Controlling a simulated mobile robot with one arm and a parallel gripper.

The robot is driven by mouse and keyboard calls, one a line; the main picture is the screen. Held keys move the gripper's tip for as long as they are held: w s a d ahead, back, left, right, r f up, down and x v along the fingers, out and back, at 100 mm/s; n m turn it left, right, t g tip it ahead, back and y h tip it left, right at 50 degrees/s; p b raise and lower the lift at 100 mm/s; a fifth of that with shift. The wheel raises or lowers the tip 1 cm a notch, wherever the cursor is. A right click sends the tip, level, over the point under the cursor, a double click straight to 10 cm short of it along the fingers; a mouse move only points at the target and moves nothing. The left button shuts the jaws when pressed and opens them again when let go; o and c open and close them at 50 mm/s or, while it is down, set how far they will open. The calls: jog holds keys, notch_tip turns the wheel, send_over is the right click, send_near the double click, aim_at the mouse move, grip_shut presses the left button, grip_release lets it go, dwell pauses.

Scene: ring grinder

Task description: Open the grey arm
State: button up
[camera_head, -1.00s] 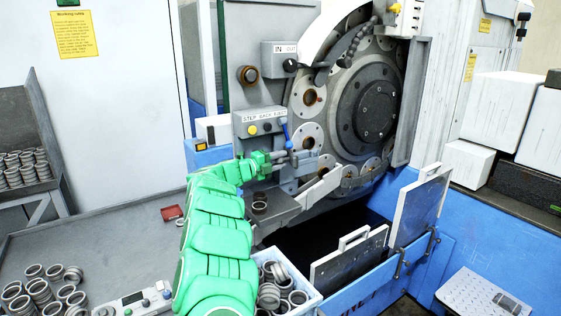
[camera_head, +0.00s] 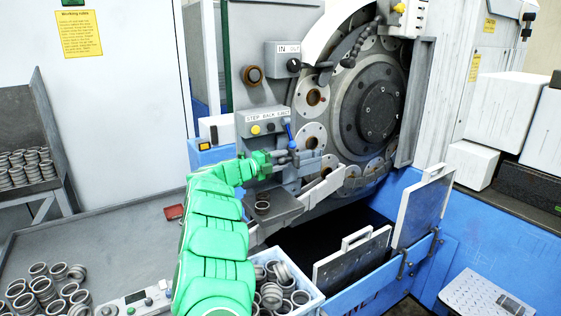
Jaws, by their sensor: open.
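A light grey bar (camera_head: 324,187) slants up to the right in front of the machine's round disc; it looks like the grey arm, though I cannot be sure. A grey block-like mechanism (camera_head: 308,162) with a blue-handled lever (camera_head: 289,133) sits just above it. My gripper (camera_head: 284,158), at the end of my green arm, is open beside the left side of this mechanism, below the button panel. Whether its fingers touch anything is too small to tell.
The button panel (camera_head: 262,123) is close above my gripper. A bin of rings (camera_head: 312,303) stands beside my forearm. White plates (camera_head: 352,262) stand upright along the blue trough. More rings (camera_head: 45,290) lie on the grey table (camera_head: 120,245), whose middle is mostly clear.

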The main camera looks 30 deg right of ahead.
jog(key=a, duration=0.7)
jog(key=shift+a, duration=0.4)
